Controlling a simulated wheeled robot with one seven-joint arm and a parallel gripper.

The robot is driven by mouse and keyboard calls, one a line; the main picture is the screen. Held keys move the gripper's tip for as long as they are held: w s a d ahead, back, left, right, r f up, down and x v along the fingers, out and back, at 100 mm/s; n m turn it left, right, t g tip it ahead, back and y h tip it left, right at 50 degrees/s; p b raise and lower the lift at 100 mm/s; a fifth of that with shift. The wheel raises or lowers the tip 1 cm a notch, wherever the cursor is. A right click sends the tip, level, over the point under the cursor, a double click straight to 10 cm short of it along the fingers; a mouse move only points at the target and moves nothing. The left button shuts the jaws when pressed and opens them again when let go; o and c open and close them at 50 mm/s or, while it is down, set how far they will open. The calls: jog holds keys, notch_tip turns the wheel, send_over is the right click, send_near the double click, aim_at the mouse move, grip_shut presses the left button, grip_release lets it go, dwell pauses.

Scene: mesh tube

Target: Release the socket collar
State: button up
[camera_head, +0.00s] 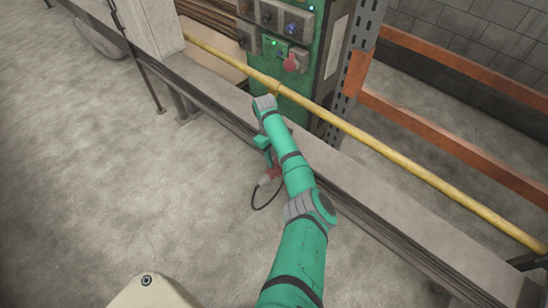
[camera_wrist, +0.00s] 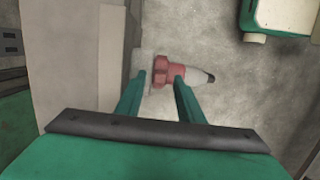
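A red socket collar (camera_wrist: 162,73) shows in the wrist view, with a red plug body, a pale tapered end and a dark cable tip pointing right. A pale grey socket part (camera_wrist: 147,62) lies at its left. My gripper (camera_wrist: 161,76) has two green fingers set apart, with the collar between and just beyond their tips. A narrow gap shows at the left finger; the right tip overlaps the red plug, and contact there cannot be told. In the head view the red plug (camera_head: 272,174) hangs below my wrist with a black cable looping down; my arm hides the socket.
A yellow pipe (camera_head: 400,165) runs diagonally above a grey ledge (camera_head: 375,210). A green control panel (camera_head: 300,50) with a red button stands behind my wrist. An orange rail (camera_head: 450,140) is at right. The concrete floor (camera_head: 90,180) at left is clear.

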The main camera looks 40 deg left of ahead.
notch_tip(320, 180, up, 10)
jog(key=a, duration=0.1)
jog(key=shift+a+r, duration=0.15)
jog(key=shift+a, duration=0.15)
dwell(0.4)
